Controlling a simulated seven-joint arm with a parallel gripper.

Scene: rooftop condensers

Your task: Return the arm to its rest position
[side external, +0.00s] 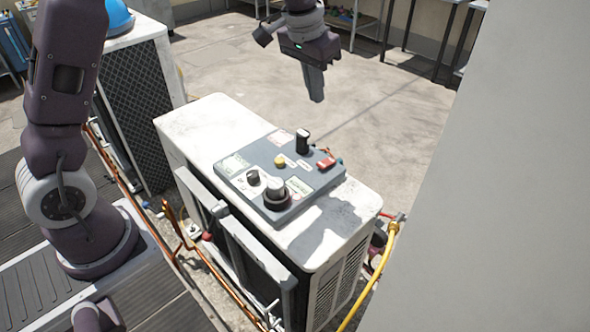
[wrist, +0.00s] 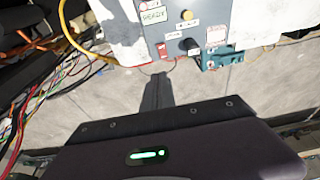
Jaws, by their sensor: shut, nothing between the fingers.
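My gripper (side external: 316,96) hangs in the air at the top of the side external view, beyond the far edge of the condenser unit and above the concrete floor. Its fingers are together with nothing between them. In the wrist view my gripper (wrist: 157,80) points toward the grey control panel (wrist: 205,28), and it is apart from it. The control panel (side external: 240,178) lies on top of the white condenser unit (side external: 190,122). It carries a black upright handle (side external: 302,141), a yellow button (side external: 280,160), a red switch (side external: 326,162) and a large grey knob (side external: 275,188).
A second condenser (side external: 140,90) with a blue hard hat (side external: 118,16) on it stands at the left. A plain grey surface (side external: 490,200) fills the right side. A yellow hose (side external: 378,265) and copper pipes (side external: 180,225) run by the unit. The concrete floor (side external: 390,110) behind is mostly clear.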

